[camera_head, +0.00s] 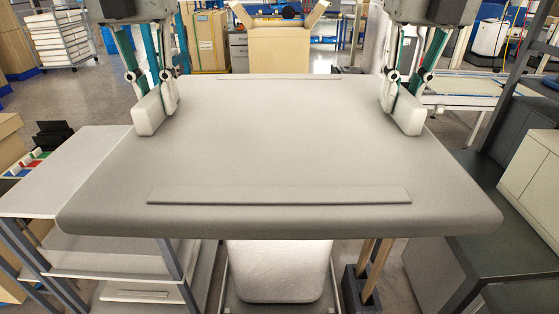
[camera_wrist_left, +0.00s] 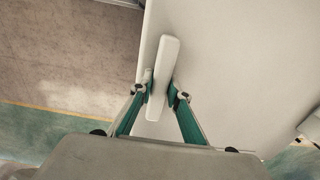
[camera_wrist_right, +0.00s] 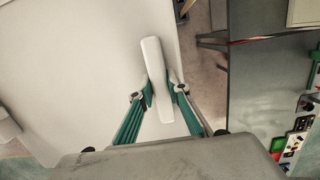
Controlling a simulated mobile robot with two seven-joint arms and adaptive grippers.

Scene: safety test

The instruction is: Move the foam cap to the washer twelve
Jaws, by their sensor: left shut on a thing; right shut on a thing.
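The foam cap (camera_head: 280,140) is a wide, pale grey slab with rounded edges, lying roughly level in front of me in the head view. Pale upright grips stand near its left and right edges. My left gripper (camera_head: 156,92) is shut on the left grip (camera_head: 149,116), which also shows between the fingers in the left wrist view (camera_wrist_left: 165,60). My right gripper (camera_head: 404,92) is shut on the right grip (camera_head: 406,115), also seen in the right wrist view (camera_wrist_right: 158,75). I cannot identify washer twelve in any view.
A grey shelf rack (camera_head: 85,170) stands at the left, partly under the cap. A white rounded block (camera_head: 280,270) shows below the cap's front edge. Dark-topped cabinets (camera_head: 480,180) are close at the right.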

